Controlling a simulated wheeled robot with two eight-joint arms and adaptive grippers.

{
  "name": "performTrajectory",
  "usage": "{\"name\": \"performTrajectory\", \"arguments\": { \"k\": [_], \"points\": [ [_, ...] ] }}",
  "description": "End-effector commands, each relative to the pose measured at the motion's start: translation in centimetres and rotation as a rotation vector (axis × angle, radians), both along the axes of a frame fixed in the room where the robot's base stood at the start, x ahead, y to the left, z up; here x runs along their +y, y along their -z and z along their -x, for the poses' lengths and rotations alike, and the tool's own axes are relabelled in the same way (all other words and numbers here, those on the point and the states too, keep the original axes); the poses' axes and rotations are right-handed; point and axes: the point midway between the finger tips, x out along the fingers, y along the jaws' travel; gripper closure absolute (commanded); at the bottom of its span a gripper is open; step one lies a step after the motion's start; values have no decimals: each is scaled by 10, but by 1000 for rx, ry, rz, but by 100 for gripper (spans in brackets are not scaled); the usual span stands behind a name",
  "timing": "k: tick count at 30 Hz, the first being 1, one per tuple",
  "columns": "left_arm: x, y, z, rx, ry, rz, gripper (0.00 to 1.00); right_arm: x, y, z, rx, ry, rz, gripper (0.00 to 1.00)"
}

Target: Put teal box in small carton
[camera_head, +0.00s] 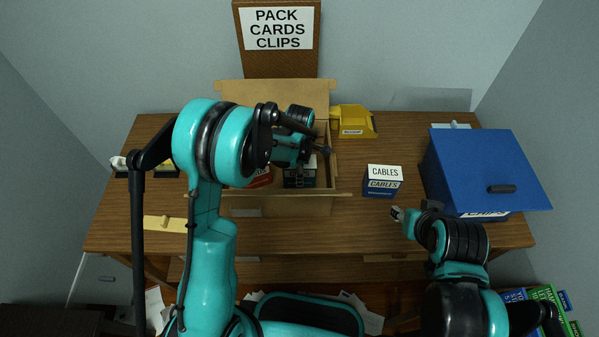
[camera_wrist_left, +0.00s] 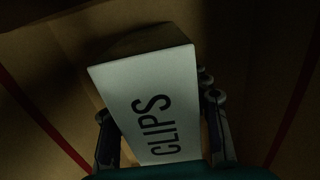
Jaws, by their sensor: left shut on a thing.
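The small carton (camera_head: 325,205) stands open on the table, with its flaps spread out. My left gripper (camera_wrist_left: 160,130) is shut on the teal box (camera_head: 300,181), whose white face reading CLIPS (camera_wrist_left: 145,100) fills the middle of the left wrist view. Brown cardboard walls surround the box there, and in the head view it is inside the carton's opening. Whether it touches the carton floor cannot be told. My left arm hides part of the carton. My right gripper (camera_head: 398,213) is over the table to the right; its finger opening is too small to judge.
A red box (camera_head: 262,178) is also in the carton, partly hidden. A blue CABLES box (camera_head: 382,187) stands right of it. A yellow object (camera_head: 354,121) is behind. A large blue-lidded bin (camera_head: 480,165) is at right. A yellow strip (camera_head: 165,223) lies at left.

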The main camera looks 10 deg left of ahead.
Motion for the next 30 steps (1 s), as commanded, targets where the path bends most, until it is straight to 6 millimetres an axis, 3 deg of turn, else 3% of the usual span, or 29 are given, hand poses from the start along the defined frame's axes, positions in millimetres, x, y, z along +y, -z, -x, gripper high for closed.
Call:
{"name": "performTrajectory", "arguments": {
  "k": [1, 3, 15, 30],
  "points": [
    [0, 3, 0, 0, 0, 0, 51, 0, 2, 0, 0, 0, 0, 60],
    [0, 2, 0, 0, 0, 0, 33, 0, 1, 0, 0, 0, 0, 60],
    [0, -5, 0, 0, 0, 0, 33, 0, -4, 0, 0, 0, 0, 60],
    [0, -104, 0, 0, 0, 0, 33, 0, -39, 0, 0, 0, 0, 60]
  ]
}}
